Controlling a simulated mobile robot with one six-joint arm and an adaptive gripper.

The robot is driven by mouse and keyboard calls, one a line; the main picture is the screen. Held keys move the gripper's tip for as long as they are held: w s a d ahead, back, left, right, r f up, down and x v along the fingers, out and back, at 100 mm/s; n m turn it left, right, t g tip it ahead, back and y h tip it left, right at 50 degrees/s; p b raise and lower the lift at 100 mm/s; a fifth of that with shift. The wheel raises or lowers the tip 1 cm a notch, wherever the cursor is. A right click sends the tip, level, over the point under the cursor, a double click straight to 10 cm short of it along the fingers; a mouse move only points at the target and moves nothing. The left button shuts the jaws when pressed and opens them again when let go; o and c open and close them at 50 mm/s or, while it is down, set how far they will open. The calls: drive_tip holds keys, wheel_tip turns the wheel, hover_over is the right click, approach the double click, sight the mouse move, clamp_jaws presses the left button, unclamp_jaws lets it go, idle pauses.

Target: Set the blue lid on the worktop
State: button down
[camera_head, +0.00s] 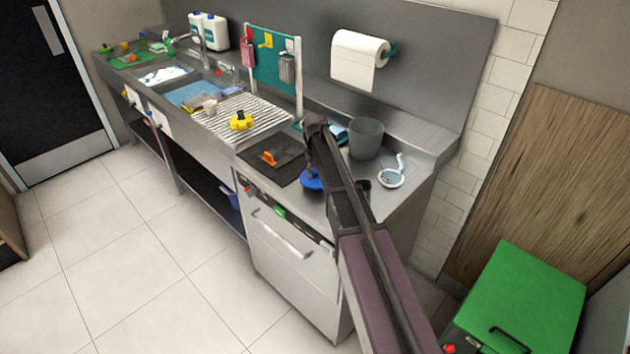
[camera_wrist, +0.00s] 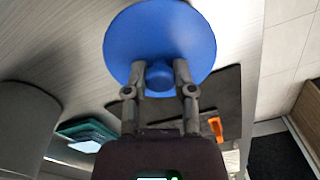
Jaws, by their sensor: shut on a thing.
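The blue lid (camera_wrist: 160,35) is a round disc with a knob on its near side. In the wrist view my gripper (camera_wrist: 159,77) is shut on the knob, one finger on each side. In the head view the lid (camera_head: 311,179) shows partly behind my arm, at the front part of the steel worktop (camera_head: 358,203), right of the black mat. My gripper is mostly hidden by my arm there. I cannot tell whether the lid touches the worktop or hangs just above it.
A black mat (camera_head: 273,160) with an orange tool (camera_head: 268,157) lies left of the lid. A grey bin (camera_head: 366,138) and a white strainer-like item (camera_head: 392,177) stand to the right. A teal item (camera_wrist: 86,132) lies near the bin. The worktop's front edge is close to the lid.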

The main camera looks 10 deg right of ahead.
sight(315, 171)
drive_tip(key=shift+f+b, duration=1.05)
drive_tip(key=shift+f, duration=0.3)
drive_tip(key=shift+f, duration=0.15)
drive_tip(key=shift+c, duration=2.2)
unclamp_jaws()
drive_tip(key=shift+r, duration=0.2)
wheel_tip(315, 171, up, 12)
drive_tip(key=p, duration=1.2)
drive_tip(key=s+d+m, duration=0.1)
drive_tip(key=s+m, duration=0.1)
drive_tip(key=s, duration=2.7)
drive_tip(key=shift+s+d+m, duration=0.25)
drive_tip(key=shift+m, duration=0.05)
